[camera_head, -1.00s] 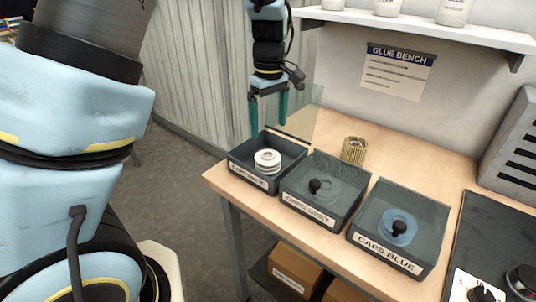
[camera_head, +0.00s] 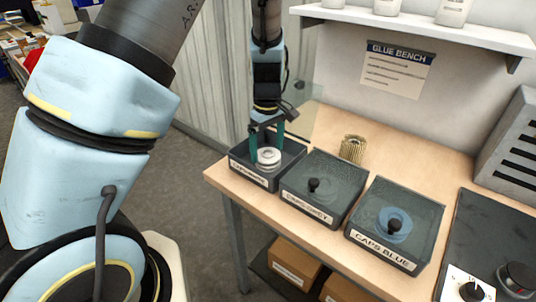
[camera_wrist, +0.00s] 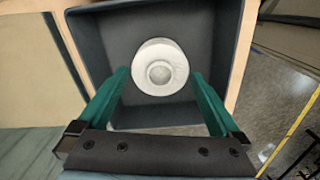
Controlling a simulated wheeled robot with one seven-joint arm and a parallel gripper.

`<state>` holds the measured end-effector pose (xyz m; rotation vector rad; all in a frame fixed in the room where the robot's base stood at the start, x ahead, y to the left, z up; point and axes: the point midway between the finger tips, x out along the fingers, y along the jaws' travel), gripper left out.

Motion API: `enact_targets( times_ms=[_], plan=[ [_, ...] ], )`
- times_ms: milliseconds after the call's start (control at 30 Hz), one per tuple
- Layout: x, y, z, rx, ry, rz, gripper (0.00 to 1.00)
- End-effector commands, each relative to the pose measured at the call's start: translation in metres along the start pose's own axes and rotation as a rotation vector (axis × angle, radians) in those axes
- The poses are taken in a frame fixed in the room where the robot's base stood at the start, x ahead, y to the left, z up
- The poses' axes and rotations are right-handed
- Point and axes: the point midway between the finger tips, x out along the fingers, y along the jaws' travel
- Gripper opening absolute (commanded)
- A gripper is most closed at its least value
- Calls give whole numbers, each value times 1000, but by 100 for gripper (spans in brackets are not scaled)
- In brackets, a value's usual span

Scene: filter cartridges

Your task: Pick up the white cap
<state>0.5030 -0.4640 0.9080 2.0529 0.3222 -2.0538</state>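The white caps sit as a small stack in the open left bin (camera_head: 250,179); the top white cap (camera_head: 268,156) shows as a pale ring with a hollow centre. In the wrist view the white cap (camera_wrist: 160,66) lies inside the dark bin (camera_wrist: 110,50), just ahead of my fingertips. My gripper (camera_head: 268,152) is low over that bin, pointing down, with its teal fingers apart. In the wrist view my gripper (camera_wrist: 158,74) is open, one finger to each side of the cap's near part. I cannot tell whether either finger touches it.
Two lidded bins with black knobs, one grey-labelled (camera_head: 322,190) and the caps blue bin (camera_head: 397,225), stand to the right. A ribbed tan filter cartridge (camera_head: 352,149) stands behind them. A shelf (camera_head: 420,30) hangs above. A dark panel (camera_head: 490,245) lies at right.

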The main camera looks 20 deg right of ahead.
Motion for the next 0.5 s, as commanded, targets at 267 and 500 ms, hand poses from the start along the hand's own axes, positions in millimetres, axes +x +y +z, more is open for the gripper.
enact_targets(
  times_ms=[267,500],
  plan=[
    [0,0,0,0,0,0,70],
    [0,0,0,0,0,0,43]
  ],
)
